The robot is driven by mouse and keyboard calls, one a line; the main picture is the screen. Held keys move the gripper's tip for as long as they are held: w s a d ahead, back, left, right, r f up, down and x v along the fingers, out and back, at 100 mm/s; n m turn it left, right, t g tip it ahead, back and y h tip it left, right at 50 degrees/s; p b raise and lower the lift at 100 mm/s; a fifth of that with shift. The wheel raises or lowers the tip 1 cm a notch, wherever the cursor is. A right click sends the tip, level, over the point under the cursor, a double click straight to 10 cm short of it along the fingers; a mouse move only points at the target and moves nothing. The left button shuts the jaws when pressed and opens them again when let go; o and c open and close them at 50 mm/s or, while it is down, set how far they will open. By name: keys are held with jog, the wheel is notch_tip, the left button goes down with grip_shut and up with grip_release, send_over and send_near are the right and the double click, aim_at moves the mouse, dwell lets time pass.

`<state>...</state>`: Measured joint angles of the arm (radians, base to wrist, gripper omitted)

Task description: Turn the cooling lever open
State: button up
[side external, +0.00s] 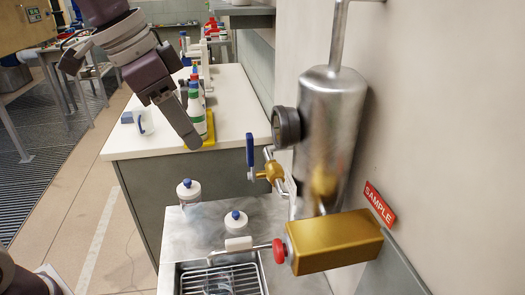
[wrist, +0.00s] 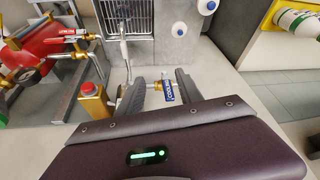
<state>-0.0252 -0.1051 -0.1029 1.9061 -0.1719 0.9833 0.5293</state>
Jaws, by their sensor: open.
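The cooling lever (side external: 250,149) is a blue handle standing upright on a brass valve (side external: 271,171) beside a steel cylinder. In the wrist view the blue lever (wrist: 169,91), lettered COOLING, shows between my two fingers, nearer the right one. My gripper (side external: 190,140) is open and empty, fingers pointing down and to the right, left of the lever in the side view. In the wrist view my gripper (wrist: 160,78) has a clear gap between its fingertips. No contact with the lever shows in the side view.
A gold box (side external: 333,243) with a red knob sits below the cylinder (side external: 331,120), near a red SAMPLE sign (side external: 380,205). A sink rack (side external: 222,280) and two blue-capped jars (side external: 188,192) are below. A bottle (side external: 196,112) stands on the counter behind my fingers.

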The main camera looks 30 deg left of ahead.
aim_at(250, 165)
jog(key=w+d+f+m, duration=0.1)
jog(key=w+f, duration=0.1)
jog(key=w, duration=0.1)
jog(key=w+d+f+m+h, duration=0.1)
jog(key=w+d+f, duration=0.1)
jog(key=w+f, duration=0.1)
jog(key=w+d+f, duration=0.2)
jog(key=w, duration=0.2)
jog(key=shift+d+f+m+g, duration=0.1)
jog(key=shift+f+m+g, duration=0.25)
jog(key=shift+m+g, duration=0.05)
grip_shut()
dwell(0.8)
